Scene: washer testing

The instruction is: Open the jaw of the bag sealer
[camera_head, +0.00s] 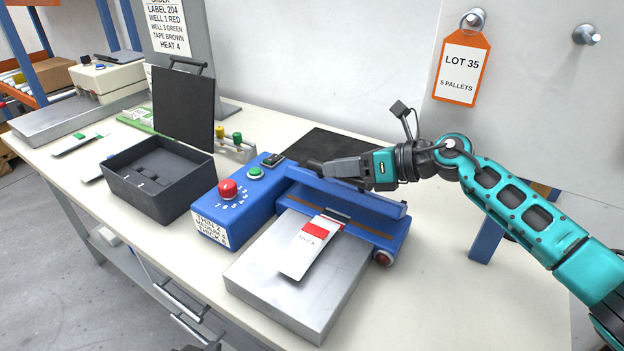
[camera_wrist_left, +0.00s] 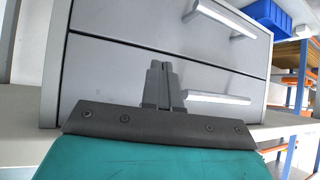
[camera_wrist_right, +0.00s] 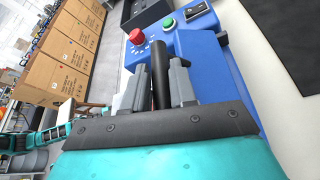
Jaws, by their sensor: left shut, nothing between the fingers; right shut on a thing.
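The blue bag sealer (camera_head: 232,208) stands on the table, with a red knob, a green button and a silver plate (camera_head: 297,297) in front. Its long blue jaw bar (camera_head: 345,194) lies above a brown strip (camera_head: 374,233); a gap shows, its size unclear. A white pouch with a red band (camera_head: 309,250) lies on the plate, its far end at the jaw. My right gripper (camera_head: 318,166) is at the jaw's back left, shut on the dark jaw handle (camera_wrist_right: 159,76), seen between its fingers in the right wrist view. My left gripper (camera_wrist_left: 165,66) is shut and empty before grey drawers.
A dark open-lidded box (camera_head: 150,190) stands left of the sealer. A black mat (camera_head: 333,147) lies behind it. Small bottles (camera_head: 229,137) stand between box and wall. A LOT 35 tag (camera_head: 462,68) hangs at upper right. The grey drawers (camera_wrist_left: 110,70) have bar handles.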

